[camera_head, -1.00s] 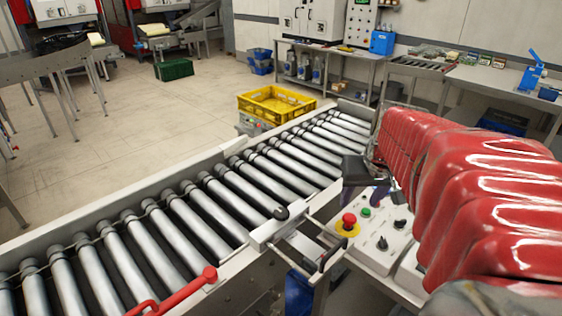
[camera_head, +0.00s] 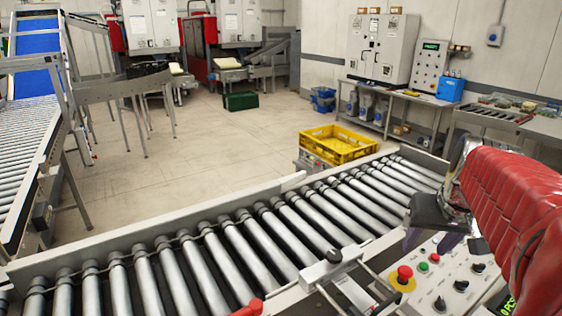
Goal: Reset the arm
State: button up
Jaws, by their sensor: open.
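My arm in its red ribbed cover (camera_head: 510,200) reaches in from the right edge. My gripper (camera_head: 428,228) is at its end, dark and angled down, above the near side of the roller conveyor and beside the control panel. Its jaws are open, and I see nothing between them. The fingertips show only in part.
The roller conveyor (camera_head: 215,262) crosses the foreground. The control panel (camera_head: 440,275) with a red stop button (camera_head: 404,273) lies below my gripper. A yellow crate (camera_head: 338,145) stands beyond the conveyor. The floor (camera_head: 190,165) behind is largely clear.

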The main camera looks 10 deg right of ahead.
jog(key=s+a+f, duration=0.1)
jog(key=a, duration=0.2)
jog(key=s+a+f, duration=0.1)
jog(key=a+f, duration=0.1)
jog(key=a, duration=0.1)
jog(key=s+a+f, duration=0.1)
jog(key=a, duration=0.2)
jog(key=shift+s+a+f, duration=0.15)
jog(key=shift+a+f, duration=0.05)
jog(key=shift+f, duration=0.15)
jog(key=s+a+n+y, duration=0.1)
jog(key=s+a+n, duration=0.1)
jog(key=a, duration=0.5)
jog(key=s+a+n+t+y, duration=0.1)
jog(key=s+a+n, duration=0.1)
jog(key=a, duration=0.5)
jog(key=shift+a+f+n, duration=0.3)
jog(key=shift+a+n, duration=0.1)
jog(key=shift+n, duration=0.1)
jog(key=shift+w, duration=0.1)
dwell(0.4)
